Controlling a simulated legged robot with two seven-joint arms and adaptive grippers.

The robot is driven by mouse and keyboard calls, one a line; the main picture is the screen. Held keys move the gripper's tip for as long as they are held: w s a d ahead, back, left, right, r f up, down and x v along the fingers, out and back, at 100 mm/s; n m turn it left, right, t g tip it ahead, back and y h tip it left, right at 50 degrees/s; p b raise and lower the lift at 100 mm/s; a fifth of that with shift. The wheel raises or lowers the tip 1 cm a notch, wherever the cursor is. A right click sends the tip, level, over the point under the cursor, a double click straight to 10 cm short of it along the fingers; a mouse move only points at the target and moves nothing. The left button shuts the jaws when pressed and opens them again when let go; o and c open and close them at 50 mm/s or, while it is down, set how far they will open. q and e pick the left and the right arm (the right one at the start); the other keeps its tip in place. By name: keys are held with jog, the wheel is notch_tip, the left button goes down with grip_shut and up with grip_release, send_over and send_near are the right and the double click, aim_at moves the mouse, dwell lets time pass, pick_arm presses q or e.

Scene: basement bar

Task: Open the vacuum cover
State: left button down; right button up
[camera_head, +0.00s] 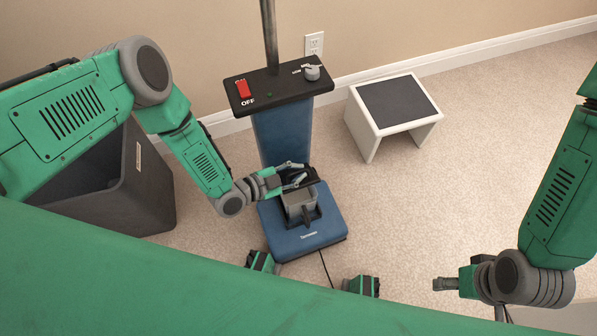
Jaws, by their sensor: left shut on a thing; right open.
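A blue upright vacuum (300,238) stands on the carpet in the middle of the head view. Its black top panel (290,86) has a red switch marked OFF and a grey knob. The dark vacuum cover (308,176) is low on the front of the vacuum, just above a grey compartment part (297,198). My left gripper (303,174) reaches in from the left and is shut on the cover; its fingers partly hide it, so its exact angle is unclear. My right gripper (436,284) is open and empty, low at the right, well apart from the vacuum.
A dark open bin (150,185) stands left of the vacuum, under my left arm. A small white stool with a dark top (398,102) stands to the right near the wall. A wall outlet (314,44) is behind. A thin black cord (326,268) lies in front. Carpet at right is clear.

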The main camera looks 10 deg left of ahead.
pick_arm(q)
jog(key=shift+a, duration=0.1)
jog(key=c, duration=1.9)
grip_release()
jog(key=shift+s, duration=0.1)
jog(key=v, duration=1.2)
jog(key=shift+a+f, duration=0.1)
jog(key=shift+f, duration=0.05)
jog(key=shift+o, duration=0.3)
